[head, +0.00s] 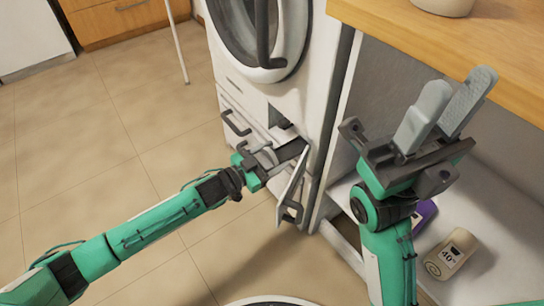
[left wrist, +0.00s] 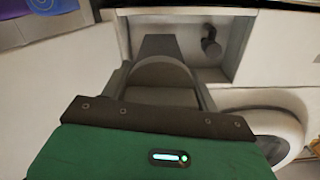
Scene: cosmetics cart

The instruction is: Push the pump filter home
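The washing machine (head: 330,110) has a low recess at its front corner. Its small white flap (head: 292,188) hangs open. My left gripper (head: 298,150) is at this recess and partly hides it. In the left wrist view, the dark fingers (left wrist: 160,50) point into the recess (left wrist: 190,25). Whether they are apart or together is unclear.
A dark knob-like part (left wrist: 211,44) shows inside the recess. A wooden counter (head: 480,45) is at the upper right. Tiled floor (head: 80,140) is clear at left.

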